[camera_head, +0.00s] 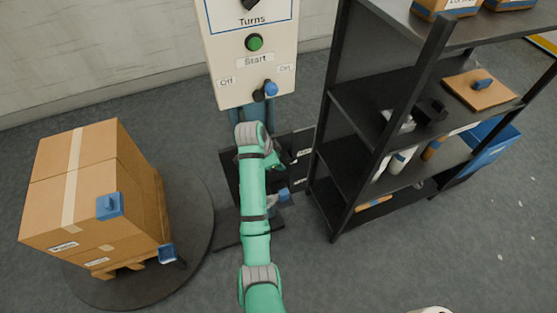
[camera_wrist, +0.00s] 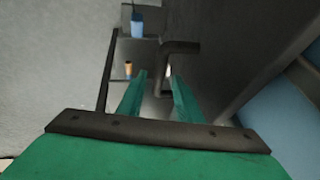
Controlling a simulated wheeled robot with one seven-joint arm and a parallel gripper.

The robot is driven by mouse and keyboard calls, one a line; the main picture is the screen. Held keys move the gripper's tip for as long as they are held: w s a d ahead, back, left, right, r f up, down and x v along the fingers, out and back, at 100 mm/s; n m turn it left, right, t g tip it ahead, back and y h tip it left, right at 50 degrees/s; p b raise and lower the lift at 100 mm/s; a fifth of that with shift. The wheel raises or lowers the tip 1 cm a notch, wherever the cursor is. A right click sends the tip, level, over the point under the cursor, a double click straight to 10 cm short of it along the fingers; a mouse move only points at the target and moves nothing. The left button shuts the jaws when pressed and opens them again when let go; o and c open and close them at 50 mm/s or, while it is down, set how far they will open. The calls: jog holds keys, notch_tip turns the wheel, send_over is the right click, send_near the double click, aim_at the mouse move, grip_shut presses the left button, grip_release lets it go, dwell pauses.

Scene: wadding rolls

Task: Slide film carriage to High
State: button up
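The dark film carriage assembly (camera_head: 299,143) stands below the control panel in the head view, with small white labels on its right side, too small to read. A small blue piece (camera_head: 284,195) shows low on it. My green arm reaches over it and hides much of it, so I cannot tell the carriage's exact height. My gripper is mostly hidden in the head view. In the wrist view my gripper (camera_wrist: 160,78) is open, its two green fingers apart with nothing clearly between them. A dark bent bar (camera_wrist: 180,47) lies just beyond the fingertips.
The control panel (camera_head: 228,70) has a green Start button and a dark switch with a blue tip. Stacked cartons (camera_head: 100,195) stand on a round turntable (camera_head: 197,225) at left. A black shelf rack (camera_head: 345,155) stands close at right. Grey floor is clear at front right.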

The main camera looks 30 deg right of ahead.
jog(key=v, duration=1)
jog(key=shift+a, duration=0.15)
jog(key=shift+r, duration=0.2)
